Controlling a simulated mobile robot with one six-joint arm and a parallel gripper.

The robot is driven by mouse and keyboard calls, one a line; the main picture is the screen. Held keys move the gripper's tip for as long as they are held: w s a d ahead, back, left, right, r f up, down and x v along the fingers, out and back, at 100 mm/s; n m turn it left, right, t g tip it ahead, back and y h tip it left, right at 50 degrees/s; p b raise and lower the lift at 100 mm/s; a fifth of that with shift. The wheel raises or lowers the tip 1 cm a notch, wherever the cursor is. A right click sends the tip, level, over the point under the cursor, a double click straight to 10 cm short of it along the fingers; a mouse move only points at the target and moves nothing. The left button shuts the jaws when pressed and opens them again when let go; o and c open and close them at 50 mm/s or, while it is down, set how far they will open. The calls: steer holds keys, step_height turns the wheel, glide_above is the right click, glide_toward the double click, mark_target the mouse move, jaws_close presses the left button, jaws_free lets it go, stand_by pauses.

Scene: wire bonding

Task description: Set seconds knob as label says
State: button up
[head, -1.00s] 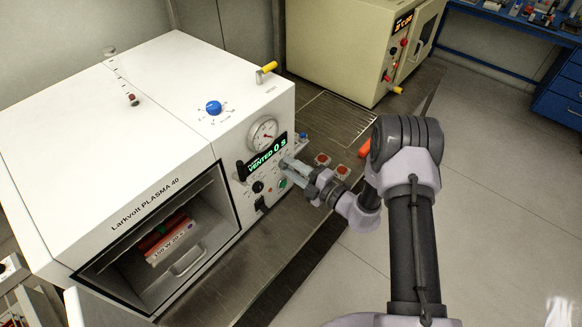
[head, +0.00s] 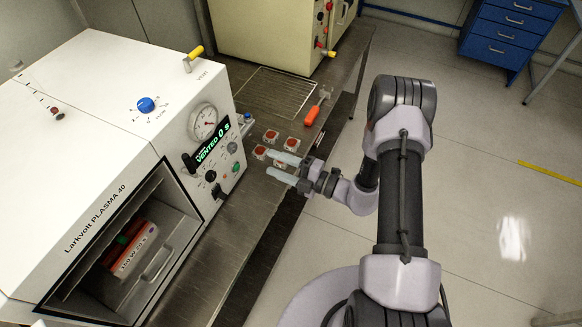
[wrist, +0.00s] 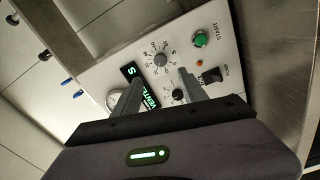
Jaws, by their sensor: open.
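The white plasma machine (head: 90,105) has a front panel with a display (head: 212,145) reading "VENTED 0 s". A grey knob (head: 232,147) with a scale and a black knob (head: 211,176) sit on it; both show in the wrist view, grey (wrist: 160,60) and black (wrist: 180,95). I cannot tell which is the seconds knob. The label (head: 137,253) on the box in the open chamber appears to read "150 W 20 s". My gripper (head: 269,162) is open and empty, apart from the panel to its right. In the wrist view its fingers (wrist: 158,86) point at the panel.
The green START button (wrist: 201,41) and a black pump switch (wrist: 211,76) are close to the knobs. Several small red-and-white parts (head: 271,136) and an orange-handled tool (head: 312,115) lie on the metal bench. A cream oven (head: 265,35) stands behind.

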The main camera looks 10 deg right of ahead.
steer(key=v, duration=0.5)
steer(key=shift+s+d, duration=0.15)
